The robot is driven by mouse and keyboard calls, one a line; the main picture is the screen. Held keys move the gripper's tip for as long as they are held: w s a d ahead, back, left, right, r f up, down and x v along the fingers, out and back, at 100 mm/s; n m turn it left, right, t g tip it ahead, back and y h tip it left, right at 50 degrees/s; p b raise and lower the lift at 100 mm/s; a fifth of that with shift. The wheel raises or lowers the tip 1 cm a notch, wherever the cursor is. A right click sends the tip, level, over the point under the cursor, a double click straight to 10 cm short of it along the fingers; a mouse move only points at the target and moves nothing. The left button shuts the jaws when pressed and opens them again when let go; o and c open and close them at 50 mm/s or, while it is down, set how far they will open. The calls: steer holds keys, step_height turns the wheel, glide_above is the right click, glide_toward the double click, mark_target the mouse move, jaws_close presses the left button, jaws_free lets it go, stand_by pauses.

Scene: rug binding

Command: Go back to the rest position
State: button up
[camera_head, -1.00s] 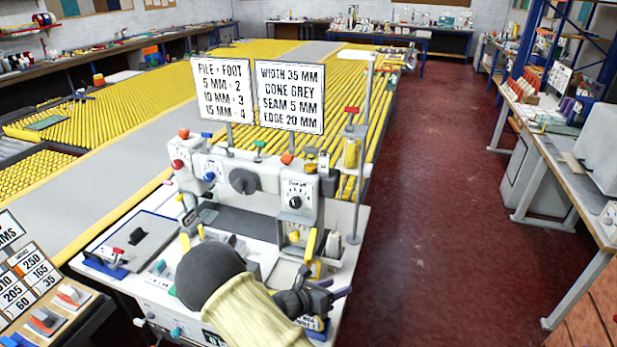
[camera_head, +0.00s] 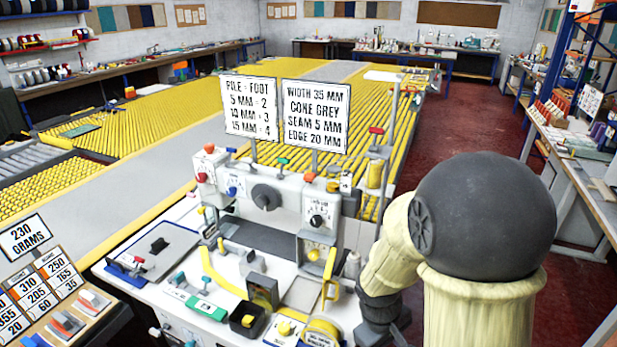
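My arm, with a large dark joint and cream sleeves, fills the lower right of the head view. Its dark wrist end (camera_head: 382,312) hangs low beside the right end of the white sewing machine's bench. The fingers are hidden or cut off, so I cannot tell whether they are open or hold anything. The sewing machine (camera_head: 232,177) stands in the middle with a grey dial and coloured knobs. Two signs, one on pile and foot (camera_head: 250,107) and one on width and cone (camera_head: 315,115), rise above it.
A yellow ribbed table (camera_head: 160,110) with a grey strip lies behind the machine. A side bench (camera_head: 590,180) runs along the right. The red floor (camera_head: 475,135) is open between them. At the lower left, a number board (camera_head: 40,290) stands beside several switches.

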steer(key=r+m+t, duration=0.1)
steer(key=m, duration=0.1)
steer(key=s+r+m+y, duration=0.1)
steer(key=r+m, duration=0.1)
steer(key=s+r+m+t+y, duration=0.1)
steer(key=r+m, duration=0.1)
steer(key=shift+s+a+r+m+t, duration=0.2)
steer(key=shift+s+m+t, duration=0.1)
steer(key=shift+m, duration=0.1)
steer(key=shift+w, duration=0.1)
steer(key=shift+c, duration=0.4)
